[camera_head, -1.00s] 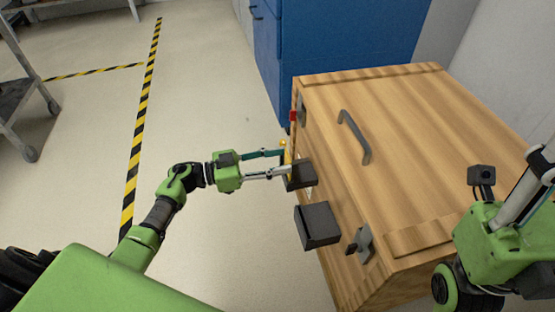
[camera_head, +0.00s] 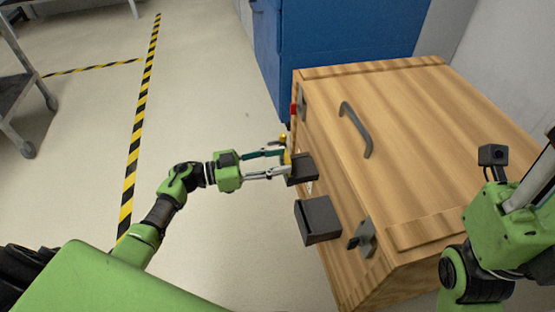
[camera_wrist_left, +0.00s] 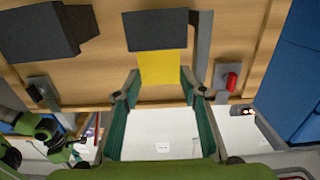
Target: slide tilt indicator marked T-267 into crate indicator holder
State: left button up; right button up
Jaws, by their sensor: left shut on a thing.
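A yellow tilt indicator (camera_wrist_left: 162,68) is between the fingertips of my left gripper (camera_wrist_left: 161,80) in the left wrist view. Its upper end meets the lower edge of a dark grey block (camera_wrist_left: 168,30) on the crate's side, perhaps the holder; how far it is in is hidden. In the head view my left gripper (camera_head: 287,163) is shut on the indicator, at this same block (camera_head: 303,169). The marking cannot be read. The wooden crate (camera_head: 400,130) stands at the right. My right gripper (camera_head: 515,215) shows only partly at the right edge; its fingertips are out of view.
A second dark grey block (camera_head: 318,220) is on the same side, nearer me. A metal latch (camera_head: 363,239) and a grey lid handle (camera_head: 355,130) are on the crate. A blue cabinet (camera_head: 340,40) stands behind. The floor left of the crate is clear.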

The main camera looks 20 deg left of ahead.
pick_arm(q)
jog(key=shift+f+b, duration=0.35)
jog(key=shift+f, duration=0.3)
jog(key=o, duration=1)
jog(key=shift+c, duration=0.2)
jog(key=v, duration=1.2)
jog(key=shift+r, duration=0.1)
